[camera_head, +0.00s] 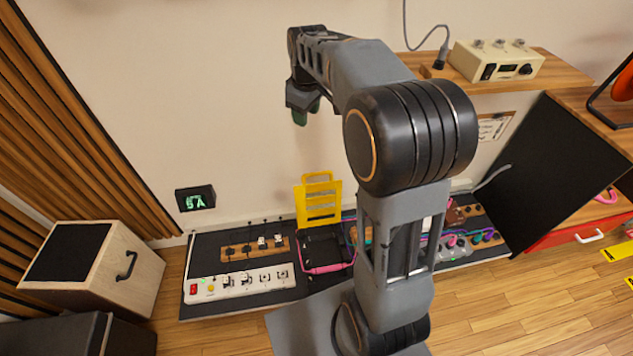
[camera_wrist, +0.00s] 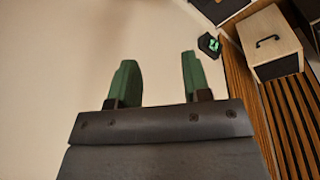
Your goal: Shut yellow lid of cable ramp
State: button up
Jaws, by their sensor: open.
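The yellow lid (camera_head: 318,204) stands raised, upright near the wall at the back of the dark floor mat. The dark body of the cable ramp (camera_head: 322,248) lies in front of it, with a pink cable (camera_head: 328,268) along its front. My arm hides part of the area to its right. My gripper (camera_head: 304,114) is up in the air in front of the wall, above the lid and apart from it. In the wrist view its two green fingers (camera_wrist: 158,80) are spread with nothing between them; the lid is not seen there.
A white power strip (camera_head: 240,284) and a wooden socket board (camera_head: 255,249) lie left of the ramp. A speaker cabinet (camera_head: 90,270) stands at left. Coloured cables (camera_head: 455,240) and a black panel (camera_head: 545,165) are at right. A shelf holds a cream device (camera_head: 497,62).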

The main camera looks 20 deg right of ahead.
jog(key=w+d+f+n+b, duration=0.3)
jog(key=w+f+b, duration=0.1)
jog(key=w+f, duration=0.45)
jog(key=n+g+b, duration=0.2)
jog(key=n+b, duration=0.4)
jog(key=b, duration=0.2)
send_over(316, 173)
notch_tip(316, 173, down, 21)
notch_tip(316, 173, down, 12)
jog(key=b, duration=0.4)
jog(key=shift+d+f, duration=0.1)
jog(key=shift+f, duration=0.95)
grip_shut()
